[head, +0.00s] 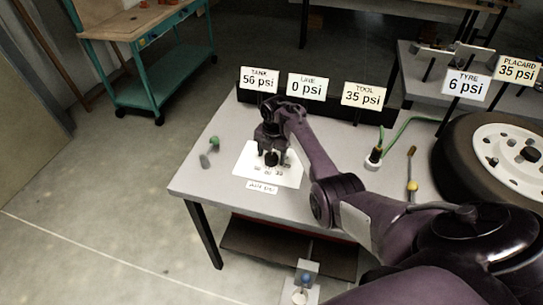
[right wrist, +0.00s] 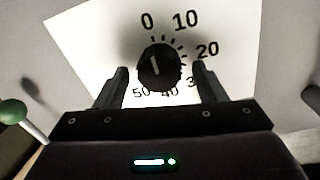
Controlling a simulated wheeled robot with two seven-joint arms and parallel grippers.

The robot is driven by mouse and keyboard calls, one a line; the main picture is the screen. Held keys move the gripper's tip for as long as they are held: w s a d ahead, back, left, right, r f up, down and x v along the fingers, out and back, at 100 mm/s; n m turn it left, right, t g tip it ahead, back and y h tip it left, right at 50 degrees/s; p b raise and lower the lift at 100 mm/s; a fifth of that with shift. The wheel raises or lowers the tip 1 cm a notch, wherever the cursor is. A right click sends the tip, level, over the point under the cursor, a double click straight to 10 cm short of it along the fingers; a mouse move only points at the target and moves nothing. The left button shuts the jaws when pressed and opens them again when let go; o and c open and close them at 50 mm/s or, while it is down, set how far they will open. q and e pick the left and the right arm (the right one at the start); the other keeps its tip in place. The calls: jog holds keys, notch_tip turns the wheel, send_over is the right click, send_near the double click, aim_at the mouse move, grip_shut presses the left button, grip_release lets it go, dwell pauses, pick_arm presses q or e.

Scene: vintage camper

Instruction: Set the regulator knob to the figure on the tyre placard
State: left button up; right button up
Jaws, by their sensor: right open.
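The regulator knob (right wrist: 158,67) is black and round, on a white dial plate (head: 245,172) marked 0, 10, 20 and on to 50. Its white line points up, close to the 0 mark. My right gripper (right wrist: 160,80) is open, with one finger on each side of the knob and a gap showing; in the head view the right gripper (head: 271,155) hides most of the knob. The placard sign (head: 516,69) reads 35 psi. The tyre sign (head: 466,86) reads 6 psi, above the tyre (head: 455,153). My left gripper is out of view.
Other signs are tank (head: 259,79) 56 psi, tool (head: 363,95) 35 psi and one (head: 307,86) at 0 psi with an unclear name. A green-topped lever (head: 214,140) stands left of the plate. A hose fitting (head: 374,157) and yellow-handled tool (head: 412,185) lie right.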

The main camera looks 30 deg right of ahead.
jog(key=shift+f, duration=0.35)
jog(key=c, duration=1)
